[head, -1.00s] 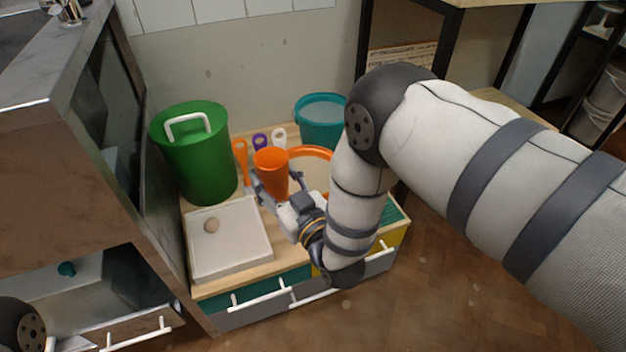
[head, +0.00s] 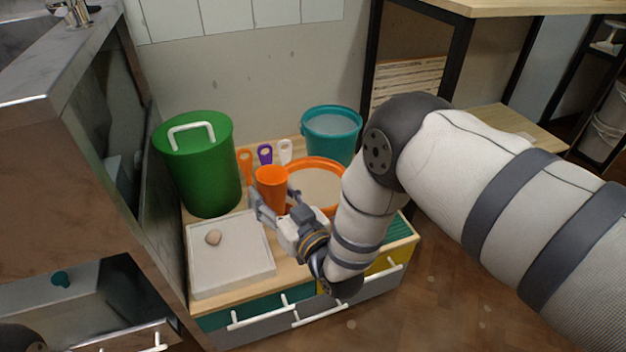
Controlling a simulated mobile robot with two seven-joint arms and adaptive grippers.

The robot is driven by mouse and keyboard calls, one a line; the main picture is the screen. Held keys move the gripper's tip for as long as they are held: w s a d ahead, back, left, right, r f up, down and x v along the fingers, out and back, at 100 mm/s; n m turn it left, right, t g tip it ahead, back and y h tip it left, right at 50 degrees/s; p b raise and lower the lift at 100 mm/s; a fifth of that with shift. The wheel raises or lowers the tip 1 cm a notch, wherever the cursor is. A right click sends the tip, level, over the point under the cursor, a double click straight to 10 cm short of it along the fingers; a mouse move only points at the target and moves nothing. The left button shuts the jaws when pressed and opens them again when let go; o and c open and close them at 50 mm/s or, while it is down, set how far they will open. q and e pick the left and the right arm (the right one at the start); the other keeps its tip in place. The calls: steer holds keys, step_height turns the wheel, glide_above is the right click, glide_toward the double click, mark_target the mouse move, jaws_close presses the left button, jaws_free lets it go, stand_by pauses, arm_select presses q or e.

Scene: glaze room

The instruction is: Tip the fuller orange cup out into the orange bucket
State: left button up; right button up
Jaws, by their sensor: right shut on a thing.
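An orange cup (head: 271,190) stands upright in my right gripper (head: 272,208), which is shut on it. The cup is in front and to the left of the orange bucket (head: 298,163). The bucket is wide and shows a pale beige inside; my right gripper and arm hide its front. The cup's contents cannot be made out. I cannot tell whether its base touches the wooden top. No second orange cup shows. My left gripper is not in view.
A green lidded bin (head: 200,170) stands left of the cup, and a teal bucket (head: 332,140) behind the orange one. Orange, purple (head: 265,153) and white handles stand behind the cup.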

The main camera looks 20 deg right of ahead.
mark_target(284, 178)
steer(key=shift+w+d+r+m+g, duration=0.2)
steer(key=shift+d+r+m, duration=0.1)
steer(key=shift+m, duration=0.3)
steer(key=shift+w+d+r+m+g, duration=0.15)
steer(key=shift+d+r+m, duration=0.15)
steer(key=shift+m, duration=0.3)
steer(key=d+m, duration=0.1)
steer(key=w+r+m+g, duration=0.1)
steer(key=shift+d+r+m, duration=0.15)
steer(key=shift+d+m, duration=0.2)
steer(key=shift+m, duration=0.05)
steer(key=shift+w+d+f+m+y+b, duration=0.15)
steer(key=shift+f+m+y+b, duration=0.25)
steer(key=shift+m, duration=0.3)
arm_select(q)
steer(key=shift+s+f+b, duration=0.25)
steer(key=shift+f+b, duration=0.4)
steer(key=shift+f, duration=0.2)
arm_select(e)
steer(key=shift+f+m+g, duration=0.3)
steer(key=shift+m+g, duration=0.15)
steer(key=shift+m, duration=0.45)
arm_select(q)
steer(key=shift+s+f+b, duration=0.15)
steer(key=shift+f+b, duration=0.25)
steer(key=shift+b, duration=0.05)
arm_select(e)
steer(key=shift+f+m+y, duration=0.25)
steer(key=shift+m+y, duration=0.05)
steer(key=shift+m, duration=0.2)
